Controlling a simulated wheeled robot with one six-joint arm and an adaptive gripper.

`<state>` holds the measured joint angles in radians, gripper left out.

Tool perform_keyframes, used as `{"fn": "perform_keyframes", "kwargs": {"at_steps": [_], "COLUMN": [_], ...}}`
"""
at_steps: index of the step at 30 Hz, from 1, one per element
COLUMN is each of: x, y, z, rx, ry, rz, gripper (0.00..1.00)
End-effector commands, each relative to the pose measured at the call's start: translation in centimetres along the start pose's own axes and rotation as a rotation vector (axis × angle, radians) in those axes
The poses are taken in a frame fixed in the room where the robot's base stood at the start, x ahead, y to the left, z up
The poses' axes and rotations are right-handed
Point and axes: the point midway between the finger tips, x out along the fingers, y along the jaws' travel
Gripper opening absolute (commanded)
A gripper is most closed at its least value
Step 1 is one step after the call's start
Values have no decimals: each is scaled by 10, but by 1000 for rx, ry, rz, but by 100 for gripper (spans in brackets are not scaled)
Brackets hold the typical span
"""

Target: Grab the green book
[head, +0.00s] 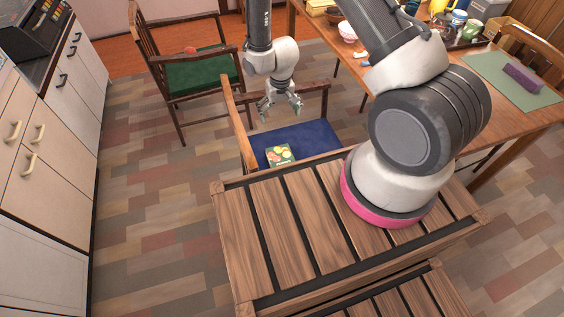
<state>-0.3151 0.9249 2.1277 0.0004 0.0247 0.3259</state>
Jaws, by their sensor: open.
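The green book (281,155) lies on the blue seat (308,139) of the near wooden chair, close to the seat's front edge. Pictures of fruit or vegetables seem to show on its cover. My gripper (281,108) hangs above the same chair, pointing down, open and empty. In the picture it is above the book and apart from it. The exact height over the seat cannot be told from this view.
The chair's wooden armrests (237,122) flank the blue seat. A second chair with a green seat (203,72) stands behind at the left. A wooden table (509,118) with dishes stands at the right. Cabinets (47,140) line the left; the floor between is clear.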

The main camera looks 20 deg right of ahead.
Motion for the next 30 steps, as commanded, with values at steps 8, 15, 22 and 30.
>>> {"fn": "perform_keyframes", "kwargs": {"at_steps": [8, 15, 22, 30], "x": [117, 150, 181, 211], "y": [-4, -3, -1, -1], "z": [56, 67, 65, 65], "rx": [0, 1, 2, 1], "ry": [-55, -61, -61, -62], "rz": [18, 21, 21, 21], "gripper": [100, 100, 100, 100]}}
